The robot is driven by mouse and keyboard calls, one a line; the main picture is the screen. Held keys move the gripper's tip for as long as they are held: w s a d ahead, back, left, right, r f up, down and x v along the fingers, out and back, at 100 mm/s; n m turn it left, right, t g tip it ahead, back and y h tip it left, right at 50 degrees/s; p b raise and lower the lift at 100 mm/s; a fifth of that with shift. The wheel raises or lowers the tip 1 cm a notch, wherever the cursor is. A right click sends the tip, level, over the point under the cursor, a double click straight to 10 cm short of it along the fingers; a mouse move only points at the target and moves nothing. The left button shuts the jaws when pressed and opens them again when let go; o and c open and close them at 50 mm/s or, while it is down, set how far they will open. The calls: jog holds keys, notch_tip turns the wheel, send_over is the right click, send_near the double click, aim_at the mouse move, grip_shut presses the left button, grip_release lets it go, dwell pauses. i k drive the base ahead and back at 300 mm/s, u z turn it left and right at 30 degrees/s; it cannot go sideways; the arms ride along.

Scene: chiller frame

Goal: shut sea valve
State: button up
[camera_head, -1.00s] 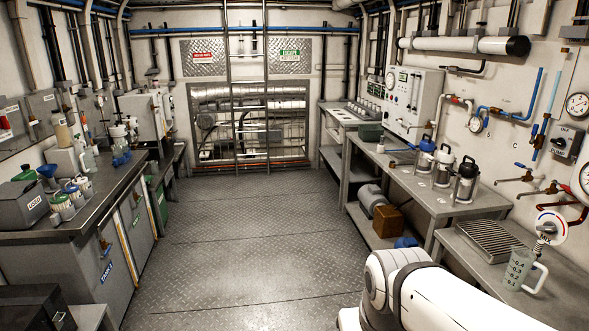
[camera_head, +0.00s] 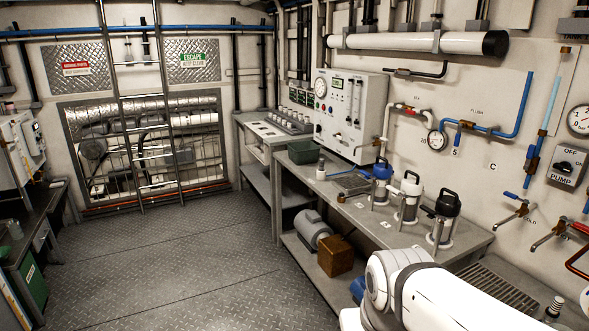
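Lower right, a tap with a blue lever (camera_head: 511,196) and another brass-bodied tap (camera_head: 548,236) stick out from the wall. My white arm shows at the bottom right; my gripper is out of view.
A long grey bench (camera_head: 350,198) along the right wall holds several lidded canisters, including a black-topped one (camera_head: 443,218), and a white instrument panel (camera_head: 350,115). A pump switch box (camera_head: 567,166) is at far right. The plated floor (camera_head: 170,275) is clear.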

aim_at(410, 112)
jog(key=z, duration=0.35)
jog(key=i, duration=1.25)
jog(key=z, duration=0.45)
